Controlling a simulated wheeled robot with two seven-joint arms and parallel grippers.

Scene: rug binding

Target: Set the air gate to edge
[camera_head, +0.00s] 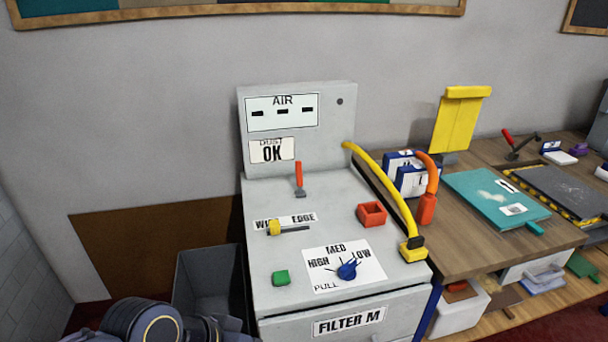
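The grey air machine (345,210) stands in the middle against the wall. On its sloped top is a slider with a yellow knob (274,228) and a dark slot running to the right of it. The label plate (285,220) above reads WIDE on the left and EDGE on the right; the knob sits at the left end, under WIDE. The AIR display (282,112) shows only dashes, and a card (271,150) below it reads DUST OK. Dark arm links of mine show at the bottom left; neither gripper is visible.
Near the slider are a red-handled lever (299,178), a red square part (371,214), a green button (281,278) and a blue dial (347,271). A yellow hose (385,180) arches along the right side. A grey bin (208,290) stands left; a wooden bench (455,240) stands right.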

